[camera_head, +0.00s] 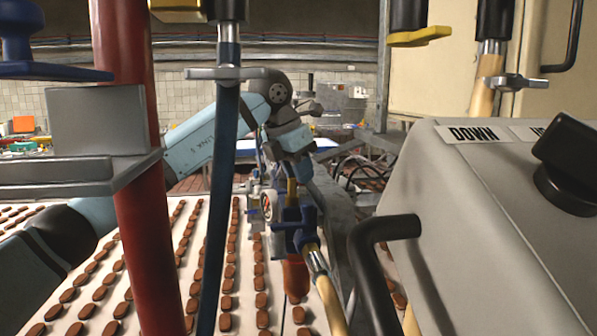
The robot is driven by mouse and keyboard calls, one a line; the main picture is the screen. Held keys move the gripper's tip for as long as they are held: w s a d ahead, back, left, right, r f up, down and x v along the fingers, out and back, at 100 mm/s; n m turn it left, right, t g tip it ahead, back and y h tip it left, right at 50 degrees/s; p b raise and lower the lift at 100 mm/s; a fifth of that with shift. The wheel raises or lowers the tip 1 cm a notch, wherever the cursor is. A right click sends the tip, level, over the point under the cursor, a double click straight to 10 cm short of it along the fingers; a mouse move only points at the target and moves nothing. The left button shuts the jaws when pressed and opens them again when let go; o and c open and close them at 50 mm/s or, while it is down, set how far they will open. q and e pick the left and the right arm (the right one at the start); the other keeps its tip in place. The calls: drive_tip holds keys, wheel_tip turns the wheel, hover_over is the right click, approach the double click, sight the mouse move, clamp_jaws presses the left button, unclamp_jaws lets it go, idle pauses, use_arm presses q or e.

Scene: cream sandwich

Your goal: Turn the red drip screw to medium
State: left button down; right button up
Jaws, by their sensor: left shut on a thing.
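My left arm comes in from the left, and its gripper (291,222) is at the middle of the view, beside a yellow-and-metal tube (318,265) above the conveyor. It is shut on a small part there, which the jaws and dark-blue pieces mostly hide. I cannot tell the held part's colour or its setting. No red drip screw shows clearly. A thick red pipe (140,230) stands upright at the left, and a short red-brown nozzle (295,277) hangs just below the gripper. My right gripper is not in view.
A white conveyor (245,262) carries rows of brown biscuits below. A dark-blue tube (222,180) stands left of the gripper. A grey control box (480,230) with a black knob (570,165) and a black bent handle (375,245) crowd the right. A yellow handle (419,37) hangs above.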

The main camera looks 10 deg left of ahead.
use_arm(q)
drive_tip(key=n+y+b, duration=0.1)
drive_tip(key=n, duration=0.3)
drive_tip(key=shift+d+t+b, duration=0.1)
drive_tip(key=shift+t+b, duration=0.25)
drive_tip(key=shift+t, duration=0.05)
drive_tip(key=shift+r+n+y, duration=0.1)
drive_tip(key=shift+n+y, duration=0.3)
drive_tip(key=shift+n, duration=0.3)
drive_tip(key=c, duration=1)
unclamp_jaws()
drive_tip(key=shift+o, duration=0.2)
drive_tip(key=d+b+v, duration=0.1)
drive_tip(key=v, duration=1.2)
drive_tip(key=shift+s+a+r, duration=0.2)
drive_tip(key=shift+a+r, duration=0.15)
drive_tip(key=shift+a, duration=0.05)
